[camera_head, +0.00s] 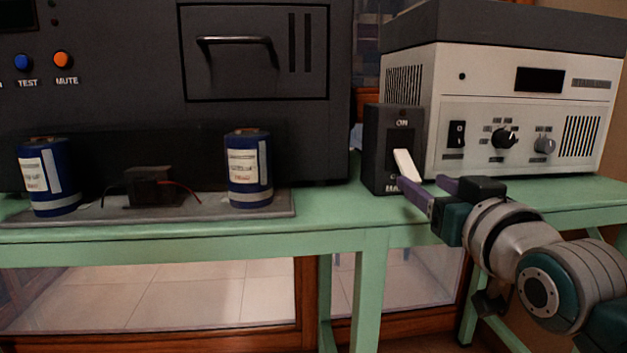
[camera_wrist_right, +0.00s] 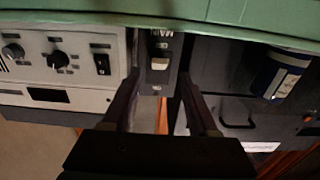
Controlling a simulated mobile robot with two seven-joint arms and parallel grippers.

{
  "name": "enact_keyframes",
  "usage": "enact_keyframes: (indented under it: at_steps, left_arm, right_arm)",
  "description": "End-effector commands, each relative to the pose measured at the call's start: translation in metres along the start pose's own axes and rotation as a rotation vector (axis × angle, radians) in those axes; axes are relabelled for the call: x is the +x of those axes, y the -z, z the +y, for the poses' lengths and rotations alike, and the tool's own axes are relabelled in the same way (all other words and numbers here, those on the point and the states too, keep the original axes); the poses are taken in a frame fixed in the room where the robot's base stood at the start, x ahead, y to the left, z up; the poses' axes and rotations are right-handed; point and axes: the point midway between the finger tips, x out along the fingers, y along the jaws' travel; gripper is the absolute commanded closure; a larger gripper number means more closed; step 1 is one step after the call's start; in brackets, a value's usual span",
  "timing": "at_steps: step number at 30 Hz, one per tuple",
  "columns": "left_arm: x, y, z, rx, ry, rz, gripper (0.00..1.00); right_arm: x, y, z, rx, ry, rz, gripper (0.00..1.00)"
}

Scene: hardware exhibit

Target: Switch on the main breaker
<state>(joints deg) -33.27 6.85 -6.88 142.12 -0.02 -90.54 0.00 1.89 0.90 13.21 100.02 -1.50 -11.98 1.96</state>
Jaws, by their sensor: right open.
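The main breaker is a dark upright box (camera_head: 380,150) marked "ON" at the top, standing on the green table. Its white lever (camera_head: 407,165) sticks out and slants down toward the lower end, where the label is partly hidden by my finger. My right gripper (camera_head: 422,183) is open in front of the lever's lower part. In the right wrist view, which is upside down, the lever (camera_wrist_right: 160,64) lies between the two fingers (camera_wrist_right: 158,76) of my right gripper, with space on both sides. I cannot tell whether a finger touches it. My left gripper is out of view.
A grey-and-white instrument (camera_head: 480,95) with knobs and a black switch stands close to the breaker's right. A large dark cabinet (camera_head: 150,70) is to its left. Two blue cylinders (camera_head: 249,165) stand on a grey board at the left. The green table front (camera_head: 335,215) is clear.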

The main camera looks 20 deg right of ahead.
Motion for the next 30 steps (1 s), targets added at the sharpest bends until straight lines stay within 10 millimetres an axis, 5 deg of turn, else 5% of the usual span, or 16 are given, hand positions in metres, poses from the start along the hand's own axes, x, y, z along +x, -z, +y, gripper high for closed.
enact_keyframes:
  at_steps: [9,22,30]
  left_arm:
    - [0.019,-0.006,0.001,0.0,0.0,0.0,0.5]
    - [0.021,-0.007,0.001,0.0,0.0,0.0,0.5]
    - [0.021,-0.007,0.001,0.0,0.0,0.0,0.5]
  right_arm:
    - [0.049,-0.002,0.0,-0.001,0.0,0.001,0.4]
    - [0.058,0.0,0.0,-0.001,0.0,-0.002,0.4]
    - [0.058,0.0,0.0,-0.001,0.0,-0.002,0.7]
